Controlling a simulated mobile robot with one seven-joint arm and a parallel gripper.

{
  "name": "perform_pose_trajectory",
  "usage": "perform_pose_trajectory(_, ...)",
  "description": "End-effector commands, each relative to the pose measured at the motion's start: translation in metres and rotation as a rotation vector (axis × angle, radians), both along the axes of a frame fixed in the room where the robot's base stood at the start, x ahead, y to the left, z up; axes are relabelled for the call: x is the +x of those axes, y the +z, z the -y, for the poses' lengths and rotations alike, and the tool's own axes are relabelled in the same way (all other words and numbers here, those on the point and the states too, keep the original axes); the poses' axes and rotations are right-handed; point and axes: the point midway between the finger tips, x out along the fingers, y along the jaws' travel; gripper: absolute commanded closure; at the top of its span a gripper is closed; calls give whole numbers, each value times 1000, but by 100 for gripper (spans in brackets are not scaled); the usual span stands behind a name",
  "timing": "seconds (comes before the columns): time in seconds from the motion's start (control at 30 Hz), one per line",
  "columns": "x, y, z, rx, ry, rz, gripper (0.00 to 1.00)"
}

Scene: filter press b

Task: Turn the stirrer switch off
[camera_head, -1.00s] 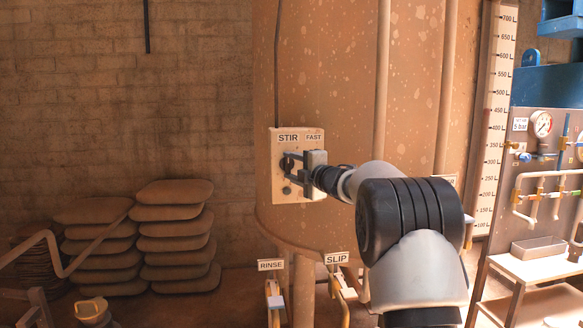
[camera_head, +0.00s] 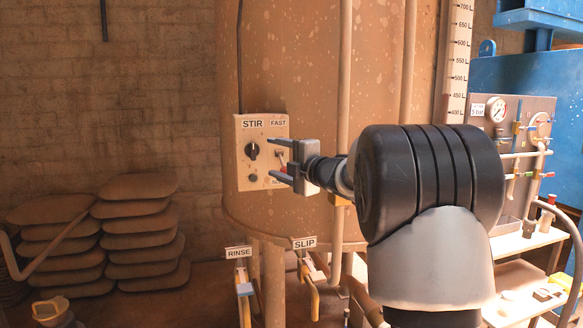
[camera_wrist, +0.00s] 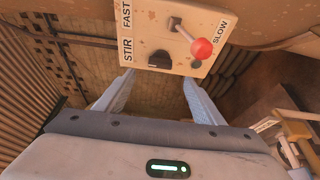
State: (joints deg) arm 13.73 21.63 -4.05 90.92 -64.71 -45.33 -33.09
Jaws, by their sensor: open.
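The cream STIR panel (camera_head: 243,176) is on the rusty tank's wall in the head view; it also shows at the top of the wrist view (camera_wrist: 150,12). Its black rotary switch (camera_head: 252,151) is clear of the fingers; it shows as a dark block in the wrist view (camera_wrist: 160,60). I cannot read which position it points to. A red-ball lever (camera_wrist: 201,48) sits beside it between FAST and SLOW, partly hidden by my gripper in the head view. My gripper (camera_head: 272,162) is open and empty, at the panel's right side, its fingers pointing left.
RINSE (camera_head: 239,253) and SLIP (camera_head: 304,243) labels with yellow-handled valves are below the panel. A vertical pipe (camera_head: 343,100) runs right of it. Stacked sacks (camera_head: 140,225) stand at left, and a gauge board (camera_head: 497,110) at right.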

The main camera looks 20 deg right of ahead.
Motion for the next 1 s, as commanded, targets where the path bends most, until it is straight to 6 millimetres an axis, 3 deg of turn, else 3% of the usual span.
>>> perform_pose_trajectory(0.1,-26,0,12,0,-3,1,38)
perform_pose_trajectory(0.3,-54,1,23,-1,-2,1,38)
perform_pose_trajectory(0.77,-63,1,26,0,0,0,38)
perform_pose_trajectory(0.87,-66,10,28,22,-30,-6,38)
perform_pose_trajectory(1.0,-84,48,38,168,-204,-57,38)
